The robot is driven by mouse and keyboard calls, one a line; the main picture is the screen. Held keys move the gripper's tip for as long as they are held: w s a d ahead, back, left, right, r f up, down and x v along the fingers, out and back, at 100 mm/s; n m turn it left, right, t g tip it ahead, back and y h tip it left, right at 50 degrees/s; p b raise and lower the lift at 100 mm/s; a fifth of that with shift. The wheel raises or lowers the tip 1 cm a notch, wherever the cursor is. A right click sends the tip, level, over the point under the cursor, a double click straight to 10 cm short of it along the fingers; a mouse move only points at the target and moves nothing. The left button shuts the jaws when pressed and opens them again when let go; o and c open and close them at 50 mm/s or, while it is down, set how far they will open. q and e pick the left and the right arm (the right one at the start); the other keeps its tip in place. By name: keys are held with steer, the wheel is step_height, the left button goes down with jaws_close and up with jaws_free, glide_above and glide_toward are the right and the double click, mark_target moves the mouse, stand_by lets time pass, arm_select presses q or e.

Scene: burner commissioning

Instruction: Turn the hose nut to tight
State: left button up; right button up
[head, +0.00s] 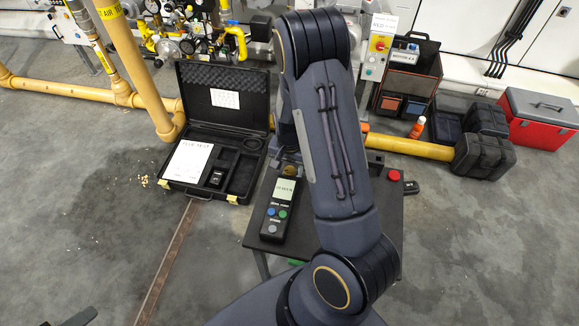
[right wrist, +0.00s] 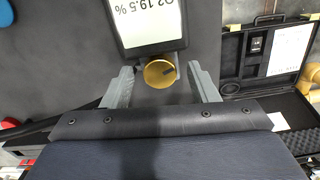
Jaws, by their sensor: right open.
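The hose nut looks like a round brass knob with a dark mark in the right wrist view (right wrist: 159,73). It sits at the end of the handheld analyser, whose screen (right wrist: 147,22) reads O2 19.5 %. In the head view the analyser (head: 281,208) lies on the dark table, with a bit of brass at its far end. My right gripper (right wrist: 160,76) is open, its grey fingers on either side of the nut, with gaps visible on both sides. My right forearm hides part of the table. A dark shape at the lower left edge may be part of my left arm.
An open black case (head: 217,130) with a white sheet lies on the floor to the left. A red button (head: 394,176) is at the table's right side. Yellow pipes (head: 60,87) run behind. Black cases (head: 483,155) and a red toolbox (head: 540,118) stand at right.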

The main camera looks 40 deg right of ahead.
mark_target(290, 170)
steer(key=shift+c, duration=0.3)
steer(key=c, duration=0.9)
steer(key=shift+m, duration=0.8)
steer(key=o, duration=1)
steer(key=shift+c, duration=0.2)
steer(key=shift+r, duration=0.1)
step_height(290, 170, up, 8)
steer(key=shift+f+p, duration=0.15)
steer(key=shift+p, duration=0.55)
